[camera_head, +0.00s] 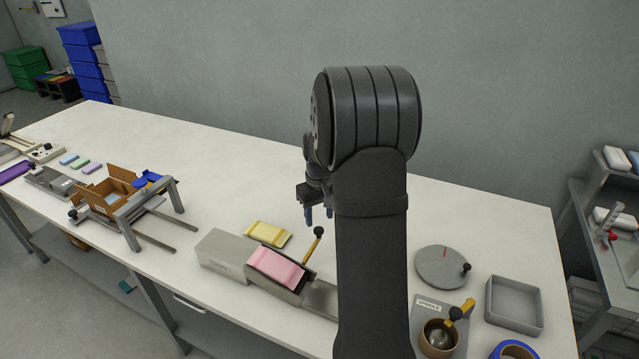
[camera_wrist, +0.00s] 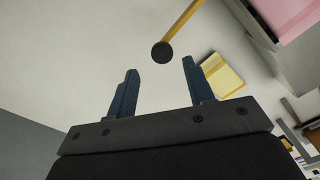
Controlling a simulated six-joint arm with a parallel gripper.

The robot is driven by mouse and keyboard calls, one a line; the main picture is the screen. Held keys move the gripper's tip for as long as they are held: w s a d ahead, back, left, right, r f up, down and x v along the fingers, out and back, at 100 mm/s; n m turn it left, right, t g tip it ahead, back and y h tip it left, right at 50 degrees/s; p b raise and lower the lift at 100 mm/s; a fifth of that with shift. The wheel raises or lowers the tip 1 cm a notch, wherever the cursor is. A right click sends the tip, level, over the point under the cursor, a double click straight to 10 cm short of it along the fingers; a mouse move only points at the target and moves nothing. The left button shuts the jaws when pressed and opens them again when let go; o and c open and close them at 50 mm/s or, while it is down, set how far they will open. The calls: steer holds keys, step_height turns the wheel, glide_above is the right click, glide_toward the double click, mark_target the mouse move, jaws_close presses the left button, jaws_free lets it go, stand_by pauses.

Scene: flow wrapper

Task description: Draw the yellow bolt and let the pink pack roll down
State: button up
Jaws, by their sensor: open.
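The pink pack (camera_head: 275,267) lies on the sloped grey chute (camera_head: 318,297) in the head view; its edge also shows at the upper right of the wrist view (camera_wrist: 288,14). The yellow bolt (camera_head: 313,248) sticks up from the chute just right of the pack, with a black knob at its top. In the wrist view the bolt (camera_wrist: 183,20) ends in its round dark knob, seen beyond and between my fingertips. My gripper (camera_head: 319,214) is open and empty, above the bolt and apart from it. Its two blue fingers show in the wrist view (camera_wrist: 160,72). My arm hides the chute's lower end.
A yellow pack (camera_head: 268,234) lies behind the chute. To the right stand a grey turntable (camera_head: 442,267), a grey tray (camera_head: 514,305) and a spindle block with a brown cup (camera_head: 438,338). A brown box on a grey frame (camera_head: 137,205) stands left. The table behind the chute is mostly clear.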

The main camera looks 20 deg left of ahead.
mark_target(319, 229)
step_height(319, 229, up, 14)
stand_by(0.3)
steer(key=shift+f, duration=0.1)
step_height(319, 229, down, 18)
steer(key=shift+s+r, duration=0.1)
steer(key=shift+r, duration=0.15)
stand_by(0.6)
stand_by(1.8)
